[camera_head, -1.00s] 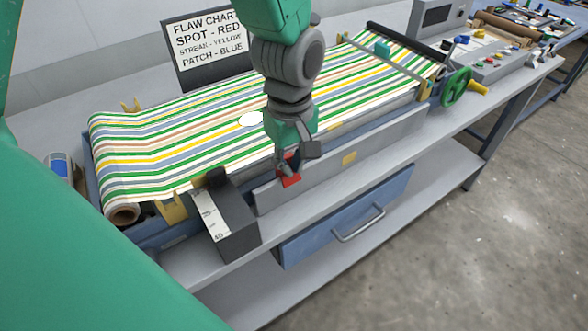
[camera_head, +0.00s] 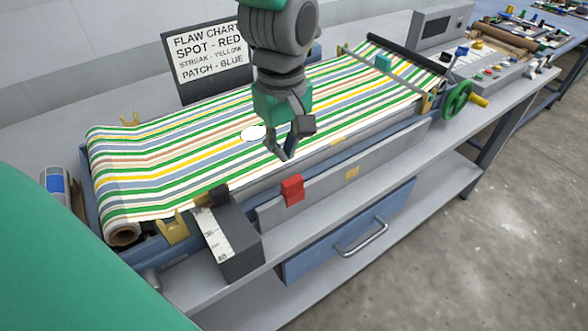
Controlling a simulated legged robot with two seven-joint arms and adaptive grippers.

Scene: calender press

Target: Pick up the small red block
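The small red block (camera_head: 292,191) sits at the grey front rail of the press, near its left part. My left gripper (camera_head: 291,146) hangs from above over the striped web (camera_head: 200,148), up and slightly left of the red block. Its fingers look spread, with nothing between them, and it is clear of the block. My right gripper is not in view.
A black box with a white scale (camera_head: 232,240) stands left of the red block. A yellow piece (camera_head: 352,173) is on the front rail. A flaw chart (camera_head: 210,55) stands behind. A drawer handle (camera_head: 362,238), green handwheel (camera_head: 457,99) and teal block (camera_head: 383,63) also show.

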